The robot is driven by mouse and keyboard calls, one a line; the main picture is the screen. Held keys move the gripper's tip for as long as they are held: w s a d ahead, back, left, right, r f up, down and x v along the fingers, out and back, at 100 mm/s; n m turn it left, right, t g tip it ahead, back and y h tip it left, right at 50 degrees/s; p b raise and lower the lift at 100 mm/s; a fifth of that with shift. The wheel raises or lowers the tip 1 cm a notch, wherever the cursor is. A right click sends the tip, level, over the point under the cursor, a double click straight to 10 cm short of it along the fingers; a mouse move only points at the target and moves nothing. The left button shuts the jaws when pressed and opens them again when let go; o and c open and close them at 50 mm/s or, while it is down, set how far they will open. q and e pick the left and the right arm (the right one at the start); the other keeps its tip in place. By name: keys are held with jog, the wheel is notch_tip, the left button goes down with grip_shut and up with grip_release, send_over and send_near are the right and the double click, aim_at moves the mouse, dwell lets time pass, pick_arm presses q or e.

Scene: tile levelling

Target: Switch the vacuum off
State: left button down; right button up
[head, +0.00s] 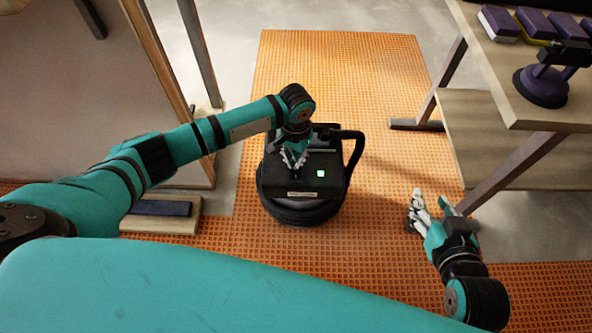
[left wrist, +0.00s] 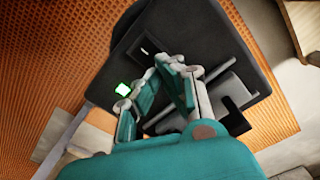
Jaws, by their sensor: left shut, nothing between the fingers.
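The vacuum (head: 310,187) is a black machine with a round base, a flat top panel and a handle on its right, standing on the orange floor. A green light (head: 320,173) glows on its top; it also shows in the left wrist view (left wrist: 122,88). A small slot with a pale mark, apparently the switch (left wrist: 150,48), lies just beyond my fingertips in the left wrist view. My left gripper (head: 294,163) is shut and empty, pointing down over the top panel; I cannot tell whether it touches. My right gripper (head: 420,203) hangs at the right, apart from the vacuum; its finger opening is unclear.
A wooden table (head: 540,112) at the right holds purple blocks (head: 500,22) and a purple suction cup tool (head: 542,86). A lower shelf (head: 475,125) sits under it. A large tilted board (head: 90,90) stands at the left. The orange floor (head: 340,75) behind the vacuum is clear.

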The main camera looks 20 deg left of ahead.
pick_arm(q)
jog(key=shift+f, duration=0.4)
pick_arm(e)
jog(key=shift+w+a+r+t, duration=0.15)
jog(key=shift+w+r+t, duration=0.15)
jog(key=shift+r, duration=0.1)
pick_arm(q)
jog(key=shift+f, duration=0.15)
pick_arm(e)
jog(key=shift+w+r, duration=0.15)
jog(key=shift+r, duration=0.1)
pick_arm(q)
jog(key=shift+f, duration=0.1)
pick_arm(e)
jog(key=shift+w+r+t, duration=0.15)
jog(key=shift+r+t, duration=0.1)
jog(key=shift+t, duration=0.05)
